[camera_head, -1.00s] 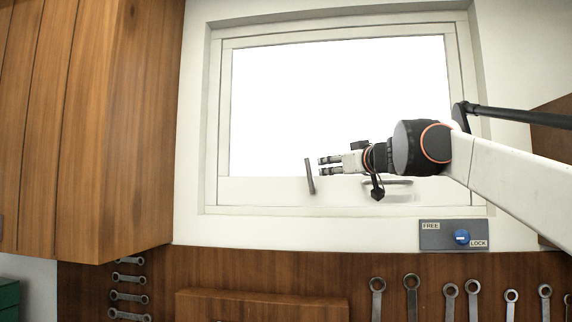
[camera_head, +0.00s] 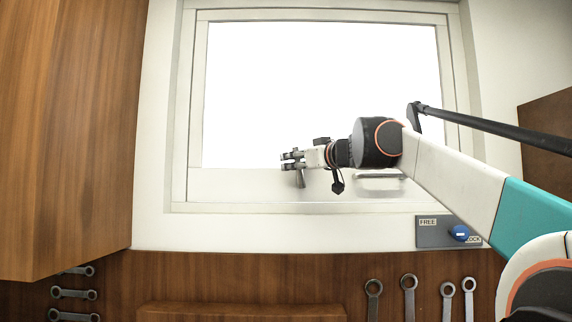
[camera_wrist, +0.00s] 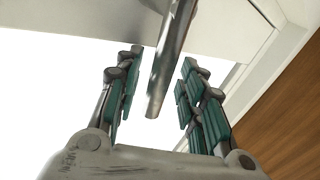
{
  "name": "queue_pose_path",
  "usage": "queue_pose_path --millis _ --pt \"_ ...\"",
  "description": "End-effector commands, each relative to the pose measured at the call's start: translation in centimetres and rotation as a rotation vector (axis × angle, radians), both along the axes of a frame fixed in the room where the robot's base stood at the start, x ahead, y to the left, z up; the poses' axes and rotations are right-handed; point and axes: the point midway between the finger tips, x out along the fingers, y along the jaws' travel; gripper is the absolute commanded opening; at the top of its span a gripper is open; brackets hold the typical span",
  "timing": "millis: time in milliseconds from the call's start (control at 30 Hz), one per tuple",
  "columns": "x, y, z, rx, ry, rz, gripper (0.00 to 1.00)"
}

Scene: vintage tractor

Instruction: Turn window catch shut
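The window catch, a grey metal lever, hangs on the lower frame rail of the bright window; in the head view its lower end (camera_head: 300,181) shows just below my gripper (camera_head: 285,160). In the wrist view the catch (camera_wrist: 170,62) is a shiny bar running down between the two fingers. My gripper (camera_wrist: 160,85) is open, with teal-padded fingers on either side of the catch and visible gaps to both. In the head view my gripper hides the catch's upper part.
A pale horizontal handle (camera_head: 380,177) sits on the rail to the right. A wooden cabinet (camera_head: 75,120) stands left. A black bar (camera_head: 500,128) crosses at right. Wrenches hang below.

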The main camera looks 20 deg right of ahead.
Motion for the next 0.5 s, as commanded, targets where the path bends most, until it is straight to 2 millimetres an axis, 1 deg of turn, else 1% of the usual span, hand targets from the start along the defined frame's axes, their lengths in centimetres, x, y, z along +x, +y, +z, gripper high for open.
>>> queue_pose_path --millis 200,233,267,300,367,400,500 --pt "-0.02 -0.05 0.03 0.0 0.0 -0.001 0.36" --pt "-0.02 -0.05 0.03 0.0 0.0 -0.001 0.32" --pt "-0.02 -0.05 0.02 0.0 0.0 -0.001 0.25" --pt "-0.02 -0.05 0.02 0.0 0.0 -0.001 0.16" --pt "-0.02 -0.04 0.02 0.0 0.0 -0.001 0.02" --pt "-0.01 -0.04 0.02 0.0 0.0 -0.001 0.0" --pt "-0.01 -0.04 0.01 0.0 0.0 -0.001 0.0"
